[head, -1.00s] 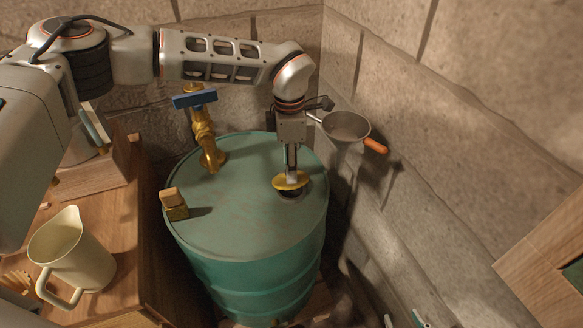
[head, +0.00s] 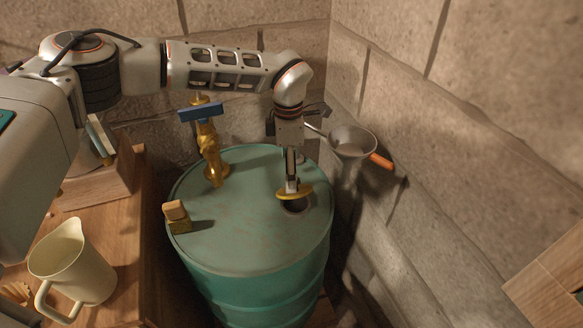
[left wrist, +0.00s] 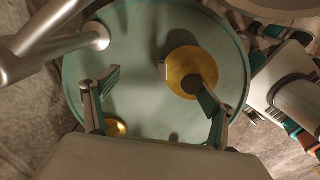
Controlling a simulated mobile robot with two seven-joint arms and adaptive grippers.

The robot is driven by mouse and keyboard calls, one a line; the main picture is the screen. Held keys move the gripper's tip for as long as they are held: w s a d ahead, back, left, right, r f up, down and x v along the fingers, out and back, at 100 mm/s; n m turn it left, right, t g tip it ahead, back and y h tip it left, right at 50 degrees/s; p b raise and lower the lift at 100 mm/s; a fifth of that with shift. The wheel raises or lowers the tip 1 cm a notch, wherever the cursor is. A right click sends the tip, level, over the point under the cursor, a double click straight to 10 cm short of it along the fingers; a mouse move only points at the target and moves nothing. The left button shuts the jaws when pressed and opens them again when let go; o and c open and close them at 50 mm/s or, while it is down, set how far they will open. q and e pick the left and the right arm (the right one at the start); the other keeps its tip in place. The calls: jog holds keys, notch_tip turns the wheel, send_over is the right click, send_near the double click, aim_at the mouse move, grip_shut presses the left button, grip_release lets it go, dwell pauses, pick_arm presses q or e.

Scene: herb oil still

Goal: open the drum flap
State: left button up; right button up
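The green drum (head: 235,235) stands in the corner with its round lid upward. Its brass flap (head: 294,193) sits near the right side of the lid, tilted up, with a dark hole (head: 295,206) showing below it. My left gripper (head: 291,184) points down at the flap, its fingertips at the disc. In the left wrist view the two fingers are spread apart (left wrist: 150,85), and the right one overlaps the brass disc (left wrist: 190,62). Whether that finger presses on the flap or only passes over it I cannot tell.
A brass tap with a blue handle (head: 201,113) and a small cork-topped block (head: 175,210) stand on the lid. A strainer with an orange handle (head: 352,141) hangs by the right wall. A cream jug (head: 75,265) stands on the wooden bench (head: 125,240).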

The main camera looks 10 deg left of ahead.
pick_arm(q)
jog(key=shift+s, duration=0.1)
jog(key=shift+r, duration=0.15)
jog(key=shift+d, duration=0.1)
dwell(0.3)
